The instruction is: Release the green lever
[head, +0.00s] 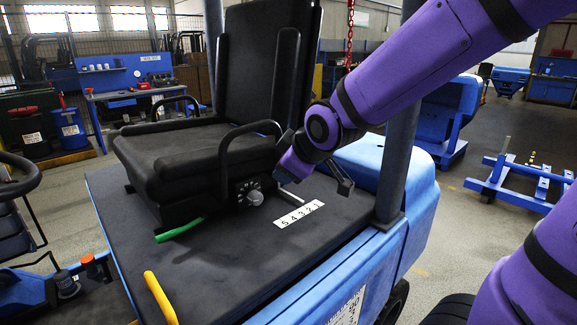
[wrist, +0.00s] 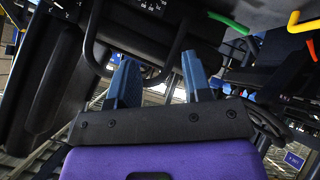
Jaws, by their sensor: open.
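The green lever (head: 180,229) sticks out low at the front of the black seat base, over the dark deck of a blue vehicle. It also shows at the top of the wrist view (wrist: 228,22). My gripper (head: 284,177) is beside the seat's right armrest, well to the right of the green lever and apart from it. In the wrist view its two blue fingers (wrist: 160,78) are spread with nothing between them. The gripper is partly hidden by my own arm in the head view.
A yellow lever (head: 160,298) stands at the deck's front. The seat (head: 190,158) has a looped armrest (head: 226,160) near my gripper. A grey knob (head: 254,198) and a number strip (head: 299,214) are close by.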

